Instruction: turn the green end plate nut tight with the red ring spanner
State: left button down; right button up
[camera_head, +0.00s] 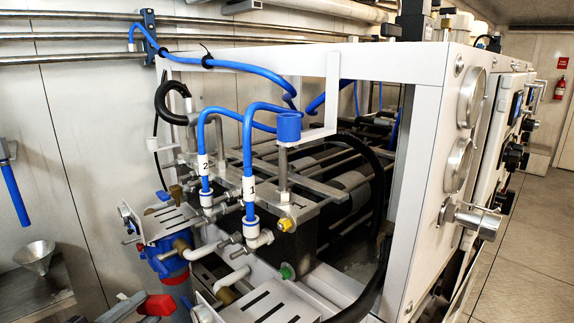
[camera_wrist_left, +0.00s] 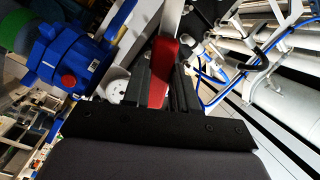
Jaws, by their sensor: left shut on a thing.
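The green end plate nut (camera_head: 287,271) sits low on the machine's near end, right of the white pipe fittings. A yellow nut (camera_head: 285,224) sits above it. My left gripper (camera_wrist_left: 164,92) is shut on the red part of the red ring spanner (camera_wrist_left: 163,60), between its two black fingers. In the head view, the spanner's red part (camera_head: 160,305) shows at the bottom left, well left of the green nut and apart from it. My left gripper is mostly cut off there by the lower edge. The spanner's ring cannot be made out clearly. My right gripper is not in view.
Blue hoses (camera_head: 248,150) marked 1 and 2 rise above the nuts. A black hose (camera_head: 374,230) curves down at the right. A slotted bracket (camera_head: 268,307) and a blue housing (camera_head: 160,260) stand near the spanner. A metal funnel (camera_head: 36,255) is at the far left.

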pick_arm(q)
jog(key=shift+w+r, duration=0.25)
jog(key=shift+r, duration=0.35)
notch_tip(320, 180, down, 6)
jog(key=shift+s+r, duration=0.15)
jog(key=shift+r, duration=0.05)
